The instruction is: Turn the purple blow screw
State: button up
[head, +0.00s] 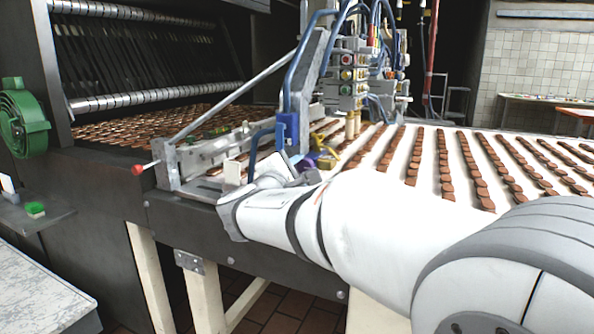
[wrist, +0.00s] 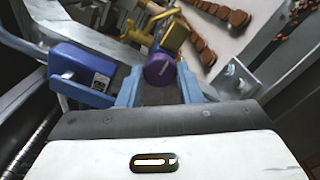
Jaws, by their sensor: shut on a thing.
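The purple blow screw (wrist: 160,70) is a round purple knob with a pale slot mark, joined to a yellow fitting, in the upper middle of the wrist view. My gripper (wrist: 157,86) has its two blue-grey fingers on either side of the knob and is shut on it. In the head view the purple screw (head: 312,156) is a small spot beside a yellow part, just past the end of my arm. My gripper's fingers are mostly hidden there by the arm.
A blue block (wrist: 82,75) stands close to the left finger in the wrist view. A metal bracket (wrist: 236,78) is at the right. In the head view, rows of brown biscuits (head: 480,180) lie on the white conveyor. A red-tipped lever (head: 138,169) sticks out at left.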

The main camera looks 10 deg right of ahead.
jog(key=shift+c, duration=1.1)
